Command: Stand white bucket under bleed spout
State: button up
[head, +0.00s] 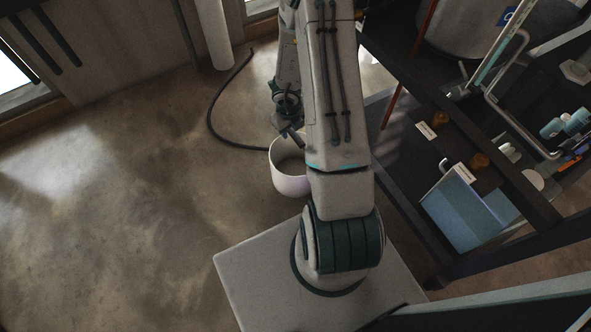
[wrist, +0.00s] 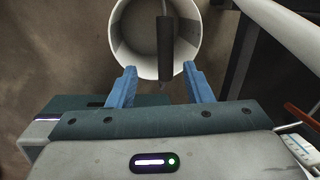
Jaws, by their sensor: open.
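The white bucket (head: 291,186) stands upright on the floor, just left of my arm, which hides its right side in the head view. In the wrist view the bucket (wrist: 118,45) is seen from above, open and apparently empty. A dark bar (wrist: 164,50), seemingly its handle grip, crosses the opening. My gripper (wrist: 163,87) is open, its blue fingers on either side of the bar's near end. I cannot tell if they touch it. In the head view my gripper (head: 292,135) is partly hidden at the bucket's rim. I cannot clearly single out the bleed spout.
A dark rack (head: 455,150) at right holds a large grey tank (head: 462,28), metal piping (head: 490,95) and a blue bin (head: 467,212). A black hose (head: 211,118) curves over the floor to near the bucket. A white pipe (head: 212,35) stands behind. The floor at left is clear.

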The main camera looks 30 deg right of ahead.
aim_at(295, 136)
jog(key=f+b, duration=0.1)
jog(key=f, duration=0.1)
jog(key=d+f+b, duration=0.1)
jog(key=f+b, duration=0.1)
jog(key=f, duration=0.1)
jog(key=w+f+b, duration=0.1)
jog(key=f+b, duration=0.1)
jog(key=f, duration=0.1)
jog(key=shift+w+d+f, duration=0.1)
jog(key=shift+d+f, duration=0.1)
jog(key=shift+d, duration=0.2)
jog(key=shift+r, duration=0.1)
grip_shut()
